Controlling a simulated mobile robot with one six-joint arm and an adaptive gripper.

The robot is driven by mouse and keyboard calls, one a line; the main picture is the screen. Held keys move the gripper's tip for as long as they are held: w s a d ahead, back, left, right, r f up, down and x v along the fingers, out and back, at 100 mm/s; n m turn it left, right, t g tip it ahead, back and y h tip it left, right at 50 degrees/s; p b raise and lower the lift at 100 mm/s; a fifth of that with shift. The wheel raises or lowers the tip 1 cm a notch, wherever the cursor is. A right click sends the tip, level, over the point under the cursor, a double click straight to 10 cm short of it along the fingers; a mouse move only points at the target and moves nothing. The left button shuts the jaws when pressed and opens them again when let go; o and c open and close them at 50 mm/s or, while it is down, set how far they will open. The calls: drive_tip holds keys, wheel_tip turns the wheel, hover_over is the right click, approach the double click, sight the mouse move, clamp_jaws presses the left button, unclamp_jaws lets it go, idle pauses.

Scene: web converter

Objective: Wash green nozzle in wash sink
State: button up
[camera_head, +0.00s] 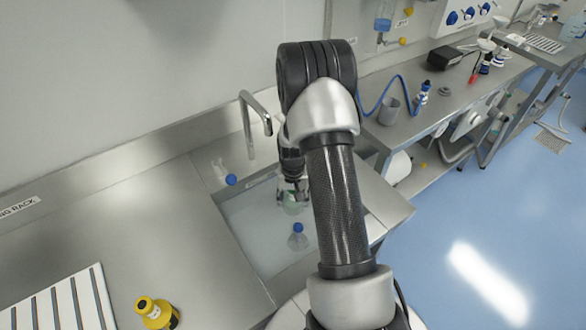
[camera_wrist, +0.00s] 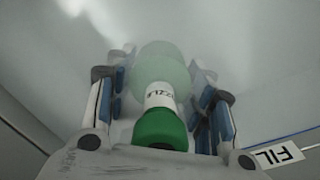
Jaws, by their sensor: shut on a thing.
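My gripper (camera_head: 291,190) reaches down into the wash sink (camera_head: 262,248) and is shut on the green nozzle. In the wrist view the green nozzle (camera_wrist: 161,118) has a bright green end nearest the camera, a white label band with partly readable dark letters, and a pale, hazy green far part. My fingers (camera_wrist: 164,105) stand on both sides of it. In the head view only a pale green bit of the nozzle (camera_head: 292,205) shows below the fingers. The far part looks veiled, as if in water. My arm hides the sink's right part.
A clear bottle with a blue cap (camera_head: 298,238) is in the sink near my gripper. Another blue-capped bottle (camera_head: 229,179) lies by the sink's back left corner. A faucet (camera_head: 252,120) arches behind. A yellow-topped item (camera_head: 155,312) and a white rack (camera_head: 65,305) are at left.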

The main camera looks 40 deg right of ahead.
drive_tip(key=shift+s+d, duration=0.1)
drive_tip(key=shift+d, duration=1.65)
drive_tip(key=shift+a, duration=3.35)
drive_tip(key=shift+w+d, duration=0.15)
drive_tip(key=shift+d, duration=0.65)
drive_tip(key=shift+w+d, duration=0.1)
drive_tip(key=shift+d, duration=0.7)
drive_tip(key=shift+s+d+b, duration=0.15)
drive_tip(key=shift+d+b, duration=0.1)
drive_tip(key=shift+d, duration=0.65)
drive_tip(key=shift+s+d+b, duration=0.1)
drive_tip(key=shift+d+b, duration=0.1)
drive_tip(key=shift+d, duration=0.65)
drive_tip(key=shift+w+a, duration=0.1)
drive_tip(key=shift+a, duration=1.65)
